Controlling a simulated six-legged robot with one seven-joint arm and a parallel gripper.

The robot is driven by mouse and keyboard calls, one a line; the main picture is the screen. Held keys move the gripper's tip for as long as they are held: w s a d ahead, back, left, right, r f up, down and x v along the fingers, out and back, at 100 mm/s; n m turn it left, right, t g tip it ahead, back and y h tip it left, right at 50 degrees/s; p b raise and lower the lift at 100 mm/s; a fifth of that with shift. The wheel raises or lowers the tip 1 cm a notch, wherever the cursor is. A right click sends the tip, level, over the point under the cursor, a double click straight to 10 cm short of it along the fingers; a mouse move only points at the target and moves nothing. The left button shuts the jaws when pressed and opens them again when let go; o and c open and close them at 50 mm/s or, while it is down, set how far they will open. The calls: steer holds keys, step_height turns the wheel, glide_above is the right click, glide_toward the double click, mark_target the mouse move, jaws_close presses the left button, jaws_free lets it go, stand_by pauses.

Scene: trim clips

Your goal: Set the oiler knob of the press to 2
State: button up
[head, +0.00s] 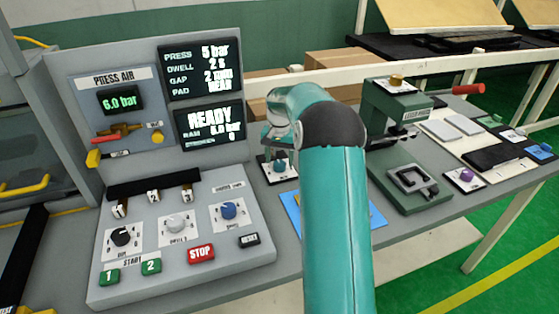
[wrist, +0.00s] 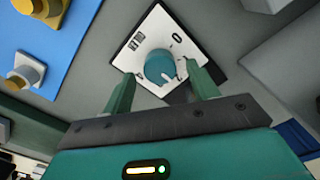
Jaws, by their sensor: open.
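A round teal knob (wrist: 158,66) sits on a white square plate (wrist: 138,74) with dark markings; I take it for the oiler knob. A white mark shows on its lower right edge. A "0" is printed at the plate's upper right; the other lettering is too small to read surely. In the head view the teal knob (head: 280,165) stands on the bench, right of the control panel. My gripper (wrist: 160,70) is open, its two green fingers on either side of the knob's near part. I cannot tell whether they touch it.
The grey control panel (head: 183,262) with its knobs and buttons stands left of the teal knob. A blue mat (head: 291,207) lies just nearer and right. The green press (head: 385,115) stands right, and a purple knob (head: 466,175) sits further right.

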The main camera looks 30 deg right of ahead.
mark_target(278, 164)
step_height(278, 164, up, 12)
steer(key=shift+r, duration=0.25)
stand_by(0.5)
steer(key=s+a+r+n+t, duration=0.1)
steer(key=s+a+r+n, duration=0.1)
steer(key=s+a+r, duration=0.3)
steer(key=s+a+r+n+t+h, duration=0.15)
steer(key=s+a, duration=0.25)
steer(key=a, duration=0.4)
steer(key=s+a+r+n+y, duration=0.1)
steer(key=s+a+r+n, duration=0.1)
steer(key=s+a+r, duration=0.3)
steer(key=s+a+f+n+t, duration=0.1)
steer(key=s+a+f, duration=0.3)
steer(key=s, duration=0.4)
steer(key=s+a+f+n+t, duration=0.2)
steer(key=s+a+f+n, duration=0.1)
steer(key=s+a, duration=0.4)
steer(key=shift+s+f, duration=0.45)
steer(key=shift+s, duration=0.8)
steer(key=shift+a, duration=0.1)
steer(key=shift+c, duration=0.2)
